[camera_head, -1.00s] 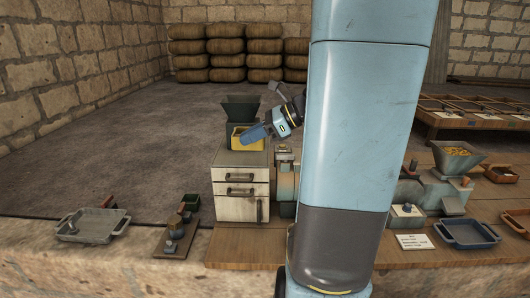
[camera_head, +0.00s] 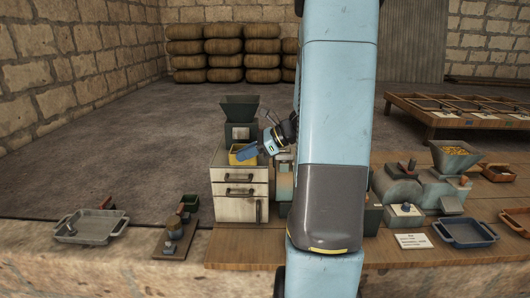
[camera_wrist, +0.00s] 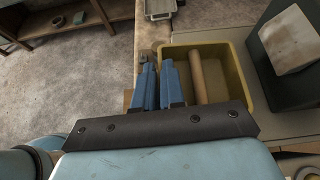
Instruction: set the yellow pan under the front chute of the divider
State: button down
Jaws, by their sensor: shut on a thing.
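The yellow pan (camera_head: 243,154) is at the top of the white cabinet, in front of the dark hopper-topped box (camera_head: 240,131), which looks like the divider. My gripper (camera_head: 246,153) is shut on the pan's left wall. In the wrist view its blue fingers (camera_wrist: 157,85) straddle that wall of the pan (camera_wrist: 233,75). A tan wooden bar (camera_wrist: 198,75) shows across the pan. The dark box (camera_wrist: 265,65), with a pale panel, stands just right of the pan. I cannot tell whether the pan touches the cabinet top. The chute is not clear.
The white cabinet (camera_head: 239,193) has drawers with dark handles. A grey tray (camera_head: 92,226) and a board with small parts (camera_head: 175,238) lie to the left. A blue tray (camera_head: 465,232) and a grain-filled hopper (camera_head: 455,155) stand right. My arm hides the middle.

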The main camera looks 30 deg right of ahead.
jog(key=shift+f, duration=0.65)
jog(key=c, duration=1.2)
grip_release()
jog(key=shift+r, duration=0.1)
